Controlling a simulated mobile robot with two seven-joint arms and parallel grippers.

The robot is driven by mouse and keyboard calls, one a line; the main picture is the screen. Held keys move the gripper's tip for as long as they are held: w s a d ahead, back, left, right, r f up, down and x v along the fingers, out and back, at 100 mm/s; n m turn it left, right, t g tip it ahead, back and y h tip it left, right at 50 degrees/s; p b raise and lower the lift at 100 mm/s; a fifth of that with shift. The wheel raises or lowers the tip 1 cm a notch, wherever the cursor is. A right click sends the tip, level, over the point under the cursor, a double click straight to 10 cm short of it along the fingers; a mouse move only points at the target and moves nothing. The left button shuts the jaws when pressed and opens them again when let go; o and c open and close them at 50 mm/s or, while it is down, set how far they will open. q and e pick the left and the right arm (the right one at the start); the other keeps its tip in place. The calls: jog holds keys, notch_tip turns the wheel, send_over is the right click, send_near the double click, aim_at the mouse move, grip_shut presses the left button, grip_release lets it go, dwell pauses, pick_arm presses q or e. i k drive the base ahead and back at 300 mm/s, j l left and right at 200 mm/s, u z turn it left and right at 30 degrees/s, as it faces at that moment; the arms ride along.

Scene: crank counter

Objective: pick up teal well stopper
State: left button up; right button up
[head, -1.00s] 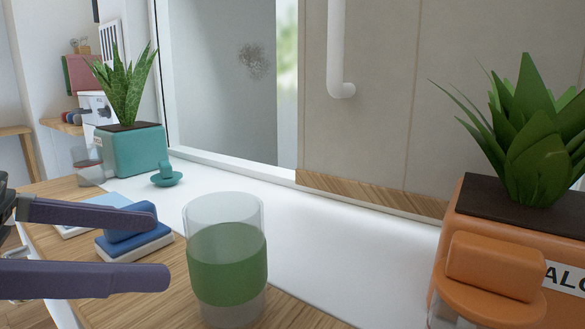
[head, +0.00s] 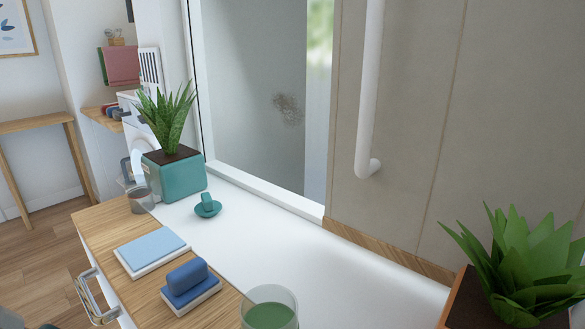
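The teal well stopper (head: 208,206), a round disc with an upright grip on top, sits on the white counter surface (head: 270,240) left of the middle in the head view. It stands just in front of and to the right of the teal planter (head: 183,180), apart from it. Nothing covers it. Neither of my grippers shows clearly in the head view now.
A small glass (head: 141,200) stands by the teal planter. A second plant (head: 525,262) is at right.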

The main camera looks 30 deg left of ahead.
aim_at(207, 207)
jog(key=u, duration=0.45)
jog(key=l+u, duration=0.1)
jog(key=u, duration=0.3)
jog(key=k+u, duration=0.1)
jog(key=u, duration=0.8)
jog(key=k+l, duration=0.05)
